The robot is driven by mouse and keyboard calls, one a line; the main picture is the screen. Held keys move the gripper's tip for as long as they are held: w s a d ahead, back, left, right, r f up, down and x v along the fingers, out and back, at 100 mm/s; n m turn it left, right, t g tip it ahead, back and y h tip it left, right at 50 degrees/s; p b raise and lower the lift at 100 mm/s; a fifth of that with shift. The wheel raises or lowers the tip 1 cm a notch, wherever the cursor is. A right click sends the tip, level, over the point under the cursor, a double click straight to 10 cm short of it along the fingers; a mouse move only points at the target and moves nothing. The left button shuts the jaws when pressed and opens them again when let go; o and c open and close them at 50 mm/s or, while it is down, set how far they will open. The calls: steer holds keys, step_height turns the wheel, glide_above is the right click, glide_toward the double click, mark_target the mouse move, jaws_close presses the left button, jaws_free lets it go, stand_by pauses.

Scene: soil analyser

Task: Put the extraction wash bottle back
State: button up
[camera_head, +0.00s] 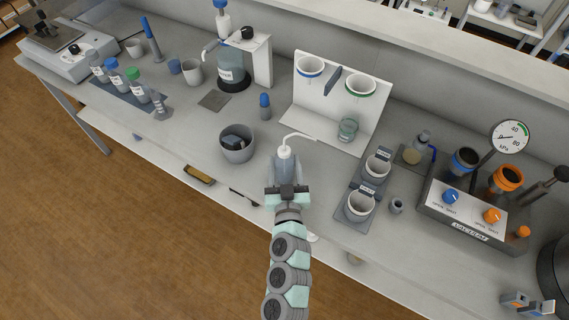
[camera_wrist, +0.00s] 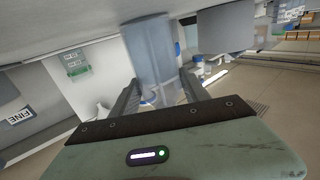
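A wash bottle (camera_head: 286,165) with a translucent grey body, white cap and bent white spout stands upright at my gripper (camera_head: 287,187), near the middle of the bench. In the wrist view the bottle's body (camera_wrist: 152,50) is between my two fingers, which appear closed on its sides. I cannot tell whether its base touches the bench. No label is readable on the held bottle.
A grey bin (camera_head: 237,144) stands just left of the held bottle. A funnel rack (camera_head: 334,103) is behind it, and cups in a holder (camera_head: 355,212) are to the right, beside the vacuum unit (camera_head: 466,208). An empty dark square pad (camera_head: 214,100) lies at the back left.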

steer(key=o, duration=0.5)
steer(key=shift+c, duration=0.2)
